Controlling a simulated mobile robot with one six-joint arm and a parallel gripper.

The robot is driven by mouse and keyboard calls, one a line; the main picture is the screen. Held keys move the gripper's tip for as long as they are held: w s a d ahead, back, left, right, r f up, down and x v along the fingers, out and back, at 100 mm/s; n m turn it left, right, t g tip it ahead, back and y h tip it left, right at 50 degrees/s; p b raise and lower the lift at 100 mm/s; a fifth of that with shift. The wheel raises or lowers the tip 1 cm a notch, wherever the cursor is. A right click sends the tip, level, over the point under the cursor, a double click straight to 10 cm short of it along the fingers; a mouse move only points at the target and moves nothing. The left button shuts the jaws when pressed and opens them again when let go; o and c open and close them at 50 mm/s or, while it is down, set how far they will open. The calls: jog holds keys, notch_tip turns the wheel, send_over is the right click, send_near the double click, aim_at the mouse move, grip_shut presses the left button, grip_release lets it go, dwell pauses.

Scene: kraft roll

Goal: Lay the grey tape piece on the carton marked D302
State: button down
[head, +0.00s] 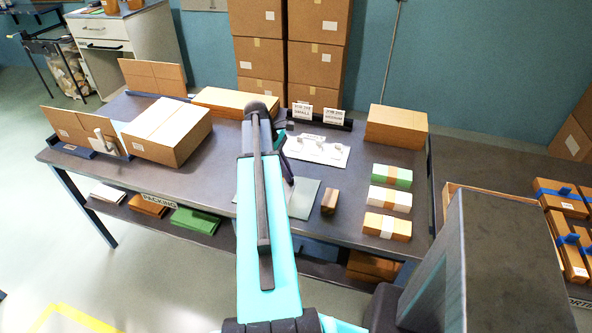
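A large brown carton (168,132) with a pale seam along its top stands at the left of the packing table. I cannot read the marking D302 on any carton. A white board (318,149) at the middle back of the table carries several small pale pieces. I cannot tell whether one of them is the grey tape piece. My teal arm reaches over the middle of the table. A dark part of my arm's end (286,165) shows beside it, left of the board. My fingertips are hidden or too unclear to read, and I see nothing held.
The table (215,165) has bare room between the carton and my arm. Grey-green sheets (304,199), a small brown block (330,201) and banded stacks (388,226) lie to the right. A dark-topped block (510,265) fills the front right.

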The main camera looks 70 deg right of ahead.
jog(key=d, duration=0.2)
jog(key=d+p, duration=0.1)
jog(key=d, duration=0.1)
jog(key=s+d, duration=0.1)
jog(key=d, duration=0.1)
jog(key=shift+s+f, duration=0.1)
jog(key=shift+f, duration=0.15)
jog(key=shift+a+f+p, duration=0.1)
jog(key=shift+f+p, duration=0.05)
jog(key=shift+p, duration=0.25)
jog(key=shift+f+p, duration=0.65)
jog(key=shift+f, duration=0.95)
jog(key=c, duration=1.9)
grip_release()
jog(key=shift+c, duration=0.2)
jog(key=shift+r, duration=0.1)
jog(key=b+v, duration=0.3)
jog(key=v, duration=0.8)
jog(key=shift+r+b, duration=0.3)
jog(key=shift+r, duration=0.1)
